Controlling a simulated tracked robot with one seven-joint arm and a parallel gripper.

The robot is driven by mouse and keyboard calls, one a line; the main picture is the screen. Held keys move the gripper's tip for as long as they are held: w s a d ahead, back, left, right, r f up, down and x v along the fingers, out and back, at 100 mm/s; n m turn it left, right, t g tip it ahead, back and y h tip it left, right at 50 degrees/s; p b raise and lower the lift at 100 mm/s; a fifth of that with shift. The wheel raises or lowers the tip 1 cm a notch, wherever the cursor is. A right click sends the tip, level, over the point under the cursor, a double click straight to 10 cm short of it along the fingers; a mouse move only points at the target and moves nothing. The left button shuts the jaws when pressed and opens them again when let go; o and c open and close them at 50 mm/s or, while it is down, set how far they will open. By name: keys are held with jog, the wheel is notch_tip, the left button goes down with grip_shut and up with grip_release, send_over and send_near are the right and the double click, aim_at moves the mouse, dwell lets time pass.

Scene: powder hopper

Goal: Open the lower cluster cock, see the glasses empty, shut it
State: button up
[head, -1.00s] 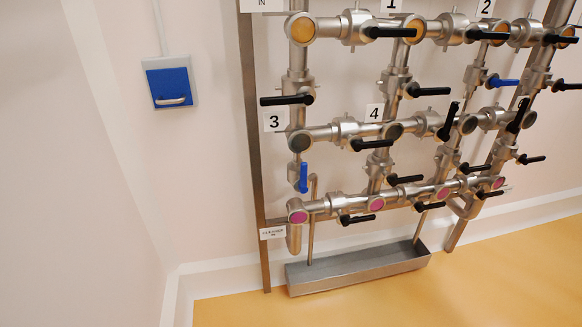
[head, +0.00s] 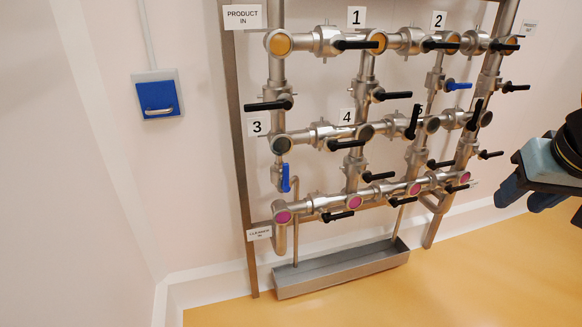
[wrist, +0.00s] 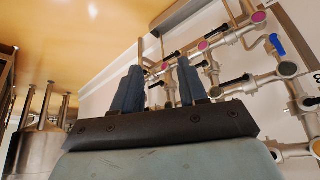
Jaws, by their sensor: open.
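A steel pipe manifold fills the middle of the head view. A cock with a blue lever (head: 286,178) hangs below the middle row at the left, its lever pointing down. Another blue lever (head: 458,86) lies roughly level below the top row at the right. Round sight glasses are orange in the top row (head: 279,43), dark in the middle row (head: 281,145) and magenta in the bottom row (head: 283,217). My gripper (head: 528,197) is at the right edge, apart from the manifold. In the wrist view, its blue fingers (wrist: 160,72) are spread with nothing between them; the lower blue lever (wrist: 277,44) shows beyond.
Several black levers (head: 265,105) stick out from the manifold. A grey drain trough (head: 340,270) stands on the floor beneath. A blue wall box (head: 158,97) hangs at the left. The yellow floor (head: 450,275) before the manifold is clear. Steel vessels (wrist: 35,140) show in the wrist view.

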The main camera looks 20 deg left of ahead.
jog(key=shift+o, duration=0.5)
jog(key=shift+w+a, duration=0.15)
jog(key=shift+w, duration=0.15)
jog(key=w+a+f+n+t+y, duration=0.1)
jog(key=w+a, duration=0.3)
jog(key=w, duration=0.3)
jog(key=w+a+f+n+t+y, duration=0.1)
jog(key=w+a+f+t, duration=0.1)
jog(key=w+a, duration=0.35)
jog(key=n+t+y, duration=0.4)
jog(key=t+y, duration=0.3)
jog(key=y, duration=0.1)
send_near(287, 169)
jog(key=x, duration=1.1)
jog(key=shift+w+a, duration=0.1)
jog(key=shift+w, duration=0.05)
